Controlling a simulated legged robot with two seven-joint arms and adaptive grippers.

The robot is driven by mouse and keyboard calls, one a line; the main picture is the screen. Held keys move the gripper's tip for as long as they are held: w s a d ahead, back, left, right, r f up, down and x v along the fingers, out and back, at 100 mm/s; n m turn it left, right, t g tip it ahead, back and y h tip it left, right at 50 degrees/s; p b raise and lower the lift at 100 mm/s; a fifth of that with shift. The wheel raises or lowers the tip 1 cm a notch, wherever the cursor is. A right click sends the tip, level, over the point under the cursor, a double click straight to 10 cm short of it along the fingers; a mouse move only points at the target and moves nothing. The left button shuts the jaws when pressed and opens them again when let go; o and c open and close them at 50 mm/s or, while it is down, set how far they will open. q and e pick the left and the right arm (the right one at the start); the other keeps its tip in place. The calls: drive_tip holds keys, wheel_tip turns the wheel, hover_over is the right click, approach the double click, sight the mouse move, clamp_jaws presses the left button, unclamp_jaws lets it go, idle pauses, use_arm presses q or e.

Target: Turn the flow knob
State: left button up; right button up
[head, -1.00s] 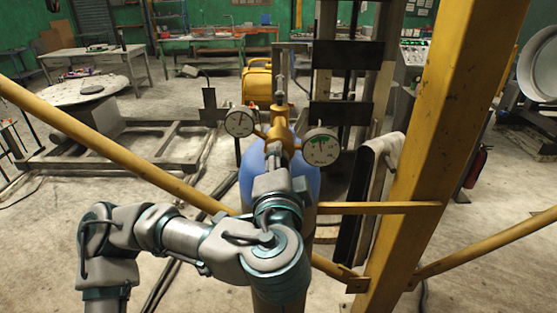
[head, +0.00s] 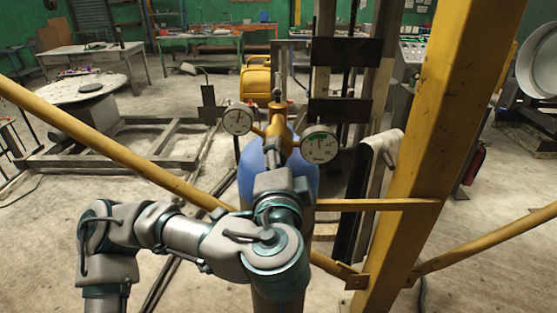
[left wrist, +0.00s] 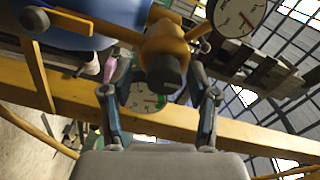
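The flow knob (left wrist: 163,76) is a dark round knob on the brass regulator (left wrist: 166,44) in the left wrist view. The regulator (head: 277,122) also shows in the head view, on top of the blue cylinder (head: 246,172), with a round white gauge on each side. My left gripper (left wrist: 160,68) is open, with one finger on each side of the knob. I cannot tell whether either finger touches it. In the head view, my left gripper (head: 271,157) is at the regulator's near side, and my own arm hides the knob. My right gripper is in neither view.
A thick yellow post (head: 445,140) stands close to the right of the cylinder. A yellow diagonal bar (head: 110,150) crosses at the left, and a horizontal yellow bar (head: 378,205) runs right of the cylinder. The left gauge (head: 237,121) and right gauge (head: 318,144) flank the regulator closely.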

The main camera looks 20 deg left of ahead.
use_arm(q)
drive_tip(key=v, duration=1.2)
drive_tip(key=shift+w+f, duration=0.1)
drive_tip(key=shift+f, duration=0.05)
